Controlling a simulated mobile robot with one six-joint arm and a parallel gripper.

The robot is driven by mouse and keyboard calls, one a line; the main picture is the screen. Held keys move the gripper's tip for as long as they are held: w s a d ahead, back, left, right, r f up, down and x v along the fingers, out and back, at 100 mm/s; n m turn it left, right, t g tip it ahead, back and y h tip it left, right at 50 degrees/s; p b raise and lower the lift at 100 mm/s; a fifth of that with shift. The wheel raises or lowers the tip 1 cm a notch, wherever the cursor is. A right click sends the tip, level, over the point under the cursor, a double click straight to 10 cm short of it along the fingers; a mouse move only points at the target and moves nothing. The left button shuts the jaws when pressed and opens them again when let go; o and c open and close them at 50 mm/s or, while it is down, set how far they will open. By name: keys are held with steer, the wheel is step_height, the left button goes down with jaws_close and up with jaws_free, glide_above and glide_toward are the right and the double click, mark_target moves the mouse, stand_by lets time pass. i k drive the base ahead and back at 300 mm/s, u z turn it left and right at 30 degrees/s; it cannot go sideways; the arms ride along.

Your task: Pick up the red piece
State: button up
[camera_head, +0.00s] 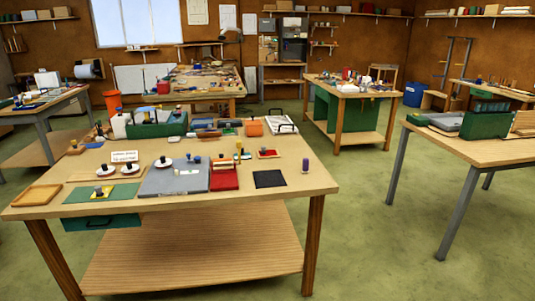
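Several red things show, and I cannot tell which is the red piece. A small red flat piece (266,154) with a dark knob on it lies at the right back of the near wooden table (290,205). A larger red item (223,181), with a wooden strip at its back, lies at the table's front, right of a grey board (175,180). My gripper is not in view.
A green mat (102,193), white discs with knobs and a wooden tray (37,195) lie left. A green box (157,127) stands behind. Other worktables surround open green floor (375,240).

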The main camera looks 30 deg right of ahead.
mark_target(263, 152)
steer(key=z, duration=0.05)
steer(key=i, duration=0.95)
steer(key=u, duration=0.05)
